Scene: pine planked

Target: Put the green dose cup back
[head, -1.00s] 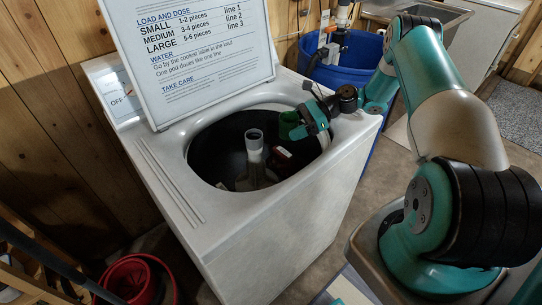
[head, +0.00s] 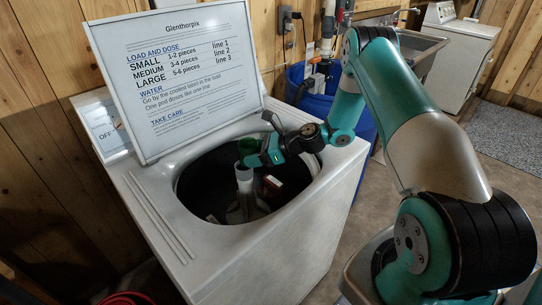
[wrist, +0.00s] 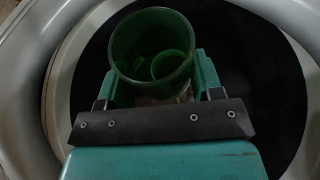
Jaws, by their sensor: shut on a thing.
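The green dose cup (head: 248,146) is held over the open drum of the white washing machine (head: 265,265). My gripper (head: 254,158) is shut on it. In the wrist view the cup (wrist: 126,48) stands between the teal fingers, its open mouth toward the camera. A smaller green ring shows inside the cup; I cannot tell if it is the cup's bottom or another thing. The pale agitator post (head: 244,182) stands in the drum, with its top just below the cup in the head view. Whether the cup touches the post cannot be told.
The raised lid (head: 175,75) with printed load and dose text stands behind the opening. A dark red item (head: 271,184) lies in the drum to the right of the post. A blue bin (head: 366,125) stands behind the machine at the right, near a sink (head: 420,42).

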